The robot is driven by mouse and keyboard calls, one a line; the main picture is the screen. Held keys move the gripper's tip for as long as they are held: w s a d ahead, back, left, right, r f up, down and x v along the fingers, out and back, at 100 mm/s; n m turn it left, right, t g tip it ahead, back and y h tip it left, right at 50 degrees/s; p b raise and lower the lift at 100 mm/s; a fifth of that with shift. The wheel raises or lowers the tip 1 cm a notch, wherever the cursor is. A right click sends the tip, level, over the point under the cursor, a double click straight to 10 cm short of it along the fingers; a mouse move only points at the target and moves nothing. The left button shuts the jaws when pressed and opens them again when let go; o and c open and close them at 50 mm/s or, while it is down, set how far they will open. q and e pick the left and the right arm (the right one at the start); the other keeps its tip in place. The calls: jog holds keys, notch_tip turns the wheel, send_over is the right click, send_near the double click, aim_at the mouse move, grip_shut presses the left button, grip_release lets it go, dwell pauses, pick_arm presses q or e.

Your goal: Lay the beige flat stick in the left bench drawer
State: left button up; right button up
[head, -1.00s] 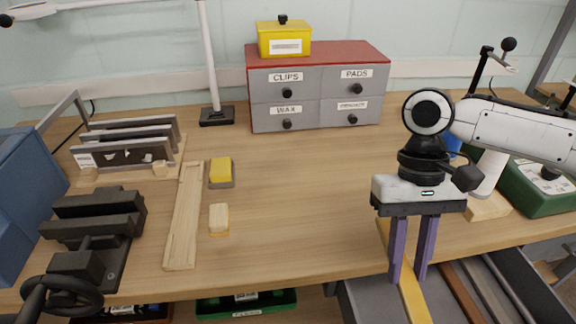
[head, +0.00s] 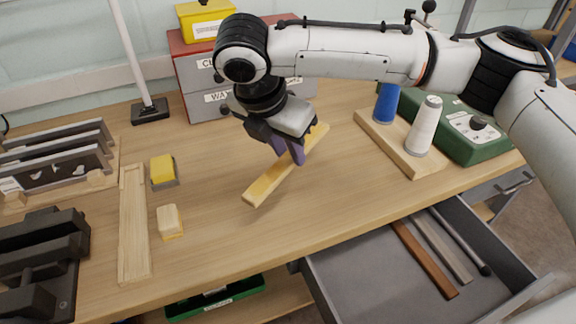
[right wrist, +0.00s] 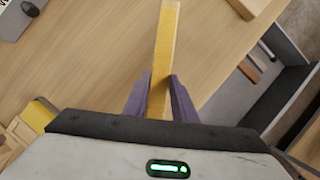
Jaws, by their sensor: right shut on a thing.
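My right gripper (head: 288,155) is shut on a yellow-beige flat stick (head: 264,187). It holds the stick slantwise over the middle of the bench, and I cannot tell whether the stick touches the top. In the right wrist view the stick (right wrist: 167,45) runs out between the two purple fingers (right wrist: 160,98). The open bench drawer (head: 355,275) is at the lower right, away from the gripper. In it lie a brown flat stick (head: 425,260), a grey-beige flat stick (head: 443,249) and a dark rod (head: 461,241). My left gripper is not in view.
A pale wooden trough (head: 134,225), a yellow-topped block (head: 163,170) and a small wooden block (head: 169,220) lie to the left. A grey drawer chest (head: 200,75) stands behind the gripper. A spool board (head: 400,150) and green box (head: 470,130) are right.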

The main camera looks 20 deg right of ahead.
jog(key=shift+w+a+r+n+t+y, duration=0.3)
jog(key=shift+w+n, duration=0.2)
jog(key=shift+n, duration=0.4)
notch_tip(320, 180, down, 10)
jog(key=shift+r, duration=0.15)
jog(key=o, duration=1)
jog(key=shift+o, duration=0.2)
